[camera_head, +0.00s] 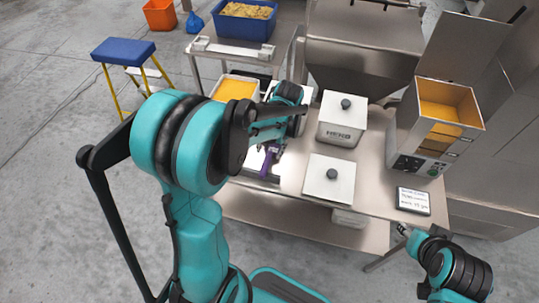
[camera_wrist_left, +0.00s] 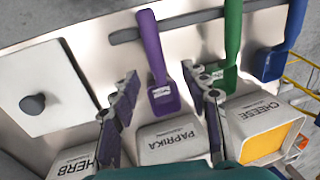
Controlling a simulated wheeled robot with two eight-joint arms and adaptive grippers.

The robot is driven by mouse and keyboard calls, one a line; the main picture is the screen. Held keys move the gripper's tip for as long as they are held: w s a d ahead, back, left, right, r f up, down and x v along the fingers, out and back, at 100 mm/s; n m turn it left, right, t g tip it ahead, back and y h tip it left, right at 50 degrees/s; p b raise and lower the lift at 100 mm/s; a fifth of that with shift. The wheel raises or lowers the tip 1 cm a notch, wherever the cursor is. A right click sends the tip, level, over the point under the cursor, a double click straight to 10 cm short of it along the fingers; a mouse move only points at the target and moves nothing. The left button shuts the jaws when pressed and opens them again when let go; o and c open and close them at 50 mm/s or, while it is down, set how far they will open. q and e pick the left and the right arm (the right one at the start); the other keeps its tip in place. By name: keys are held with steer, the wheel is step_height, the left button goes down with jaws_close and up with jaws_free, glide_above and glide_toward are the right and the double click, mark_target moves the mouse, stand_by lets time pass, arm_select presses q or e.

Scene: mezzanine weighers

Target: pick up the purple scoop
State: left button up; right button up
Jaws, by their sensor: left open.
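The purple scoop (camera_wrist_left: 153,50) shows in the left wrist view with its handle at the top and its pan lower down, between my left gripper's (camera_wrist_left: 162,75) two open fingers. I cannot tell that either finger touches it. In the head view part of the purple scoop (camera_head: 268,162) shows just below my left gripper (camera_head: 277,133), beside the white-lidded bins. My left arm hides part of that area.
A green scoop (camera_wrist_left: 233,45) and a blue scoop (camera_wrist_left: 277,58) lie right of the purple one. A paprika bin (camera_wrist_left: 172,142), a herb bin (camera_head: 342,118) and an open cheese bin (camera_wrist_left: 262,150) stand close by.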

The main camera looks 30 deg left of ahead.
mark_target(268, 159)
arm_select(q)
step_height(268, 159, down, 3)
steer(key=shift+a+r+b, duration=0.1)
steer(key=shift+b, duration=0.45)
steer(key=f, duration=0.1)
steer(key=f+b, duration=0.1)
steer(key=f, duration=0.1)
steer(key=f+b, duration=0.1)
steer(key=f, duration=0.1)
steer(key=shift+a, duration=0.4)
steer(key=shift+s+r, duration=0.1)
steer(key=shift+r, duration=0.1)
jaws_close()
